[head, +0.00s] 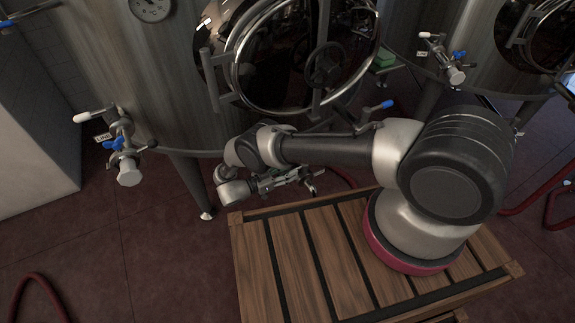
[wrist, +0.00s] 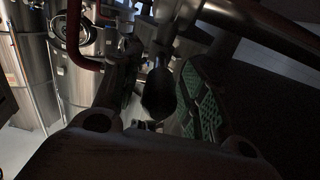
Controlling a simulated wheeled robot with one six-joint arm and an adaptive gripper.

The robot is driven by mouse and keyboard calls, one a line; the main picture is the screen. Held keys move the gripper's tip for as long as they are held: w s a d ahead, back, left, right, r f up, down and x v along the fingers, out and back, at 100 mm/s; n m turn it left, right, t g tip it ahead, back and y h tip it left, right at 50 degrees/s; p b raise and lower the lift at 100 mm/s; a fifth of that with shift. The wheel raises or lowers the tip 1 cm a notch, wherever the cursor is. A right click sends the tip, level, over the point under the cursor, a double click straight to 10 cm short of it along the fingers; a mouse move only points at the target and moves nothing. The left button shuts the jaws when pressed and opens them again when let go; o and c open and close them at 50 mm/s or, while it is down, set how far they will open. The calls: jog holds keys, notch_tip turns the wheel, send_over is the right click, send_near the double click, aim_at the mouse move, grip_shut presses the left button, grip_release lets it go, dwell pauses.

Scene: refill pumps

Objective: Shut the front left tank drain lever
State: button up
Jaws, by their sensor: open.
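The nearest steel tank (head: 120,60) fills the left and middle of the head view. A blue-tipped lever (head: 376,106) sticks out to the right at its lower edge, just behind my arm; its base is hidden by the arm. I cannot tell its angle for certain. My gripper (head: 300,179) is open, low under the tank's lower edge, left of and below that lever. In the wrist view, a dark round-ended part (wrist: 158,92) shows between the dark fingers of my gripper (wrist: 155,75); it is too dark to tell what it is or whether they touch it.
A side valve (head: 122,145) with white and blue handles is on the tank's left. Another valve (head: 444,58) is on the right tank. The round door (head: 290,50) projects above my arm. Red hoses (head: 40,292) lie on the floor. A tank leg (head: 190,185) stands left of my gripper.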

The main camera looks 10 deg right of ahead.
notch_tip(320, 180, up, 9)
jog(key=shift+r, duration=0.15)
jog(key=shift+s, duration=0.1)
dwell(0.6)
